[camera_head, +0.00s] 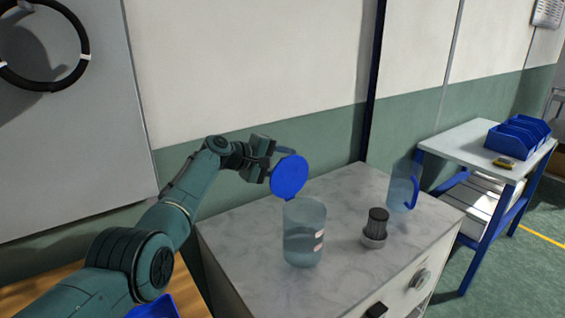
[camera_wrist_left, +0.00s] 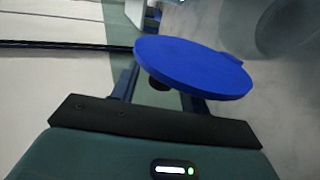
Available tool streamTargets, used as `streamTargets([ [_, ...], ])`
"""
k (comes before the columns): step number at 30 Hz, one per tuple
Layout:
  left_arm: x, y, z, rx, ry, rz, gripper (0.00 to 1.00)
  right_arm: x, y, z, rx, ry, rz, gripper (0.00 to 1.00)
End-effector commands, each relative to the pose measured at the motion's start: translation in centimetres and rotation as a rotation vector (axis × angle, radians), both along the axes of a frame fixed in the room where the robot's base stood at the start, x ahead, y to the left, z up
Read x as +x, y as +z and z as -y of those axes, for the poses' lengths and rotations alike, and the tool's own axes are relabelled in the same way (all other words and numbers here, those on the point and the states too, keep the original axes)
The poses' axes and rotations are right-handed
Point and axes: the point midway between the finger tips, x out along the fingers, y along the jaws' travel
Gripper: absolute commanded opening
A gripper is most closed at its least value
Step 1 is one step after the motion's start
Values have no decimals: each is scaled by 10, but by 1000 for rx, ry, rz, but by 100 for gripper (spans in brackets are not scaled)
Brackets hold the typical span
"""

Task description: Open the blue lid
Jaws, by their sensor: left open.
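The round blue lid (camera_head: 289,177) stands raised, nearly upright, at the back rim of a clear bluish container (camera_head: 304,235) on the marble-topped cabinet. Its lower edge meets the rim. My left gripper (camera_head: 266,160) is open, just left of and behind the lid. In the left wrist view the lid (camera_wrist_left: 195,68) fills the middle, seen obliquely in front of the gripper, with part of the clear container (camera_wrist_left: 285,28) at the upper right. I cannot tell whether a finger touches the lid. My right gripper is not in view.
A dark ribbed cylinder on a pale base (camera_head: 375,228) and a clear pitcher with a blue handle (camera_head: 402,188) stand right of the container. The marble top (camera_head: 345,195) is otherwise clear. A side table (camera_head: 465,145) with blue bins (camera_head: 517,137) is farther right.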

Motion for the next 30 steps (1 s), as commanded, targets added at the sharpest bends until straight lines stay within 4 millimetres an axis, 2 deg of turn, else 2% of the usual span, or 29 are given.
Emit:
streamTargets([
  [8, -1, 1, -3, -1, 0, 1, 45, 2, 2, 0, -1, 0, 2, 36],
  [14, -8, 8, -13, -2, 0, 3, 45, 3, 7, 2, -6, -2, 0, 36],
  [23, -30, 20, -42, 1, 1, 1, 45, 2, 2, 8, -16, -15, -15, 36],
  [30, -52, 36, -73, 1, 2, 3, 45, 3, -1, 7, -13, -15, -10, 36],
])
